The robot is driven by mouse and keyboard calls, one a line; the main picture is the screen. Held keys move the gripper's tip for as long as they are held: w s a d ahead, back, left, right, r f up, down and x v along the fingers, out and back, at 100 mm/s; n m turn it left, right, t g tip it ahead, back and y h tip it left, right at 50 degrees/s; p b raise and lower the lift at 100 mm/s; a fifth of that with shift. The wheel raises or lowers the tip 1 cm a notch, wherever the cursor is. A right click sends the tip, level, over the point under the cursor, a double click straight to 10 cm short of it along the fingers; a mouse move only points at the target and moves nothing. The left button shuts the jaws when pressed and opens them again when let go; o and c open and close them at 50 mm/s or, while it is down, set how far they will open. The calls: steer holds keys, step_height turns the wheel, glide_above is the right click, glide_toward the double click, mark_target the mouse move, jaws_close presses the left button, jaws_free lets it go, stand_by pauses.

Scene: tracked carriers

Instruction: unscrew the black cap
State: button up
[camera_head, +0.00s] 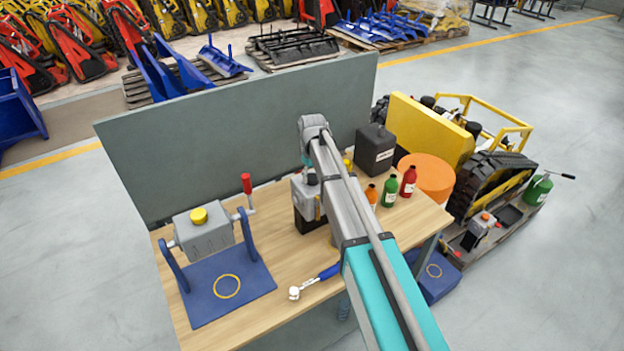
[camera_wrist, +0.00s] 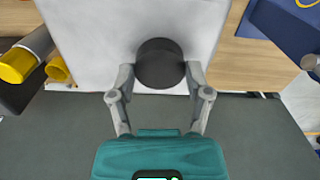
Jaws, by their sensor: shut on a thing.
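The black cap (camera_wrist: 160,62) is a round dark cap on top of a light grey housing (camera_wrist: 100,30), seen from above in the wrist view. My gripper (camera_wrist: 160,80) has its two grey fingers closed on either side of the cap, touching it. In the head view a grey housing (camera_head: 302,190) with a dark base stands on the workbench, partly covered by my arm. There my gripper is mostly hidden behind my arm. Whether the cap has turned cannot be told.
A blue stand (camera_head: 215,303) with a yellow-capped grey box (camera_head: 203,234) and red handle is on the left of the wooden bench (camera_head: 288,255). A blue-handled tool (camera_head: 325,274) lies in front. Bottles (camera_head: 389,190) and a black canister (camera_head: 374,150) stand right. A grey panel (camera_head: 240,120) closes the back.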

steer(key=n, duration=0.7)
steer(key=shift+n, duration=0.3)
stand_by(0.3)
steer(key=n, duration=0.5)
steer(key=shift+n, duration=0.4)
steer(key=shift+s+n, duration=0.1)
steer(key=shift+n, duration=1.6)
steer(key=n, duration=0.9)
steer(key=shift+n, duration=0.4)
